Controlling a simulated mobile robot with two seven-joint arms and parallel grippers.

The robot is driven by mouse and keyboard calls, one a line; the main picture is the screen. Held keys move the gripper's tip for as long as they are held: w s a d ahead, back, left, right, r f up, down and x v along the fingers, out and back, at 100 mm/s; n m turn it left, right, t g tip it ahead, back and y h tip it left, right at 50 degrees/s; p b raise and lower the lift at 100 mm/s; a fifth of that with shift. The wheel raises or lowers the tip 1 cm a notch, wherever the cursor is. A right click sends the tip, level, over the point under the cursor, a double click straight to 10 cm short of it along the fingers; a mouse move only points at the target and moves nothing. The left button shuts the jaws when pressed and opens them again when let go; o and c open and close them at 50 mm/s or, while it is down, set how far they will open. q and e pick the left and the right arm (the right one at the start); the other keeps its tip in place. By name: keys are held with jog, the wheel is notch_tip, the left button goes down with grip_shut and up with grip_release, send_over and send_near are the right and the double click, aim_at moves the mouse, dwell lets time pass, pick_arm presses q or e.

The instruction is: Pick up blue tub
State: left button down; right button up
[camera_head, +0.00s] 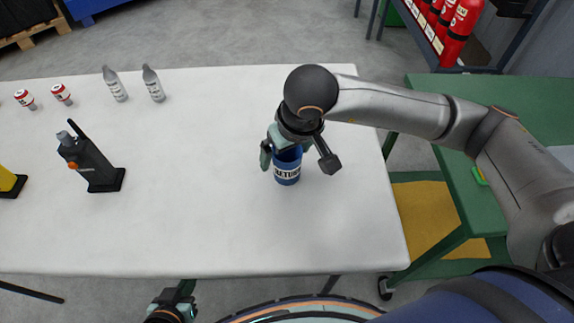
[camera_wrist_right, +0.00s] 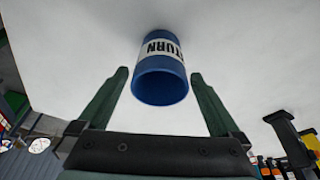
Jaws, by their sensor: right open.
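The blue tub (camera_head: 288,168) stands upright on the white table (camera_head: 210,215), right of its middle, with a white lettered band around it. In the right wrist view the tub (camera_wrist_right: 160,82) shows its open rim, between and just beyond the fingertips. My right gripper (camera_head: 284,152) is open above and around the tub's top in the head view. In the wrist view its two fingers (camera_wrist_right: 160,82) lie one on each side, with gaps to the tub. My left gripper (camera_head: 172,306) is at the bottom edge, below the table's front edge; its jaws are not clear.
A dark radio-like device (camera_head: 92,165) stands at the left, by a yellow item (camera_head: 10,183). Two grey bottles (camera_head: 115,84) and two small red-and-white items (camera_head: 61,94) are at the back left. A green bench (camera_head: 500,110) with red extinguishers beyond is right.

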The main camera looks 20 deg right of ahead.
jog(key=shift+x, duration=1.2)
jog(key=c, duration=1.5)
jog(key=shift+r, duration=0.2)
